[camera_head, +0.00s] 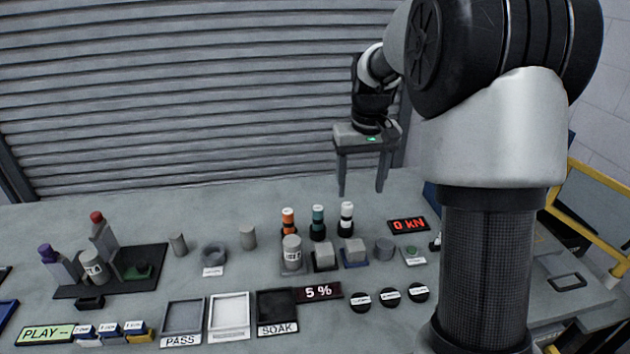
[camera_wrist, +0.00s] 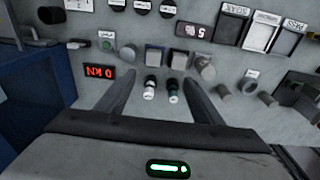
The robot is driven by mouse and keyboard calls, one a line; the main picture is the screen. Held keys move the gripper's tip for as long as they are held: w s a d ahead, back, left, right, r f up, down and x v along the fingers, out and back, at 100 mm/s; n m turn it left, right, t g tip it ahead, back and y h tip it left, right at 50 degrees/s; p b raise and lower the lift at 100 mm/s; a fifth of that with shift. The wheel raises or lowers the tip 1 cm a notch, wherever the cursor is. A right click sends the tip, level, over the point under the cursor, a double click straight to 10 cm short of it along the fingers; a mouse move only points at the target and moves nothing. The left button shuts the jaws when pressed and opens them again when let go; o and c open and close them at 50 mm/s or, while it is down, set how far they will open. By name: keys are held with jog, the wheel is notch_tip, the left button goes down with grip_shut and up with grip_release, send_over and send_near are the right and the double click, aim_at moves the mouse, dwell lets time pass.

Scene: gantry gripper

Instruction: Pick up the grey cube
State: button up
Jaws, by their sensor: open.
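Two grey cubes stand side by side on the table. One grey cube (camera_head: 325,254) is on a black base, and the other grey cube (camera_head: 354,247) is on a blue base. They also show in the wrist view, the black-based cube (camera_wrist: 179,60) beside the blue-based cube (camera_wrist: 154,56). I cannot tell which one the task names. My gripper (camera_head: 361,190) is open and empty, pointing down, above and behind the cubes. In the wrist view, both cubes appear beyond its spread fingers (camera_wrist: 161,80).
A red "0 kN" display (camera_head: 408,225) lies further right.

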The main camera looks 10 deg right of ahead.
jog(key=g+b, duration=0.1)
send_over(355, 245)
notch_tip(355, 245, down, 9)
jog(key=f, duration=1.1)
jog(key=shift+s+d, duration=0.1)
jog(key=shift+s, duration=0.3)
jog(key=shift+w+f, duration=0.15)
jog(key=shift+f, duration=1.5)
jog(key=shift+w+f, duration=0.15)
jog(key=shift+f, duration=1.45)
jog(key=shift+r, duration=0.1)
jog(key=c, duration=1.4)
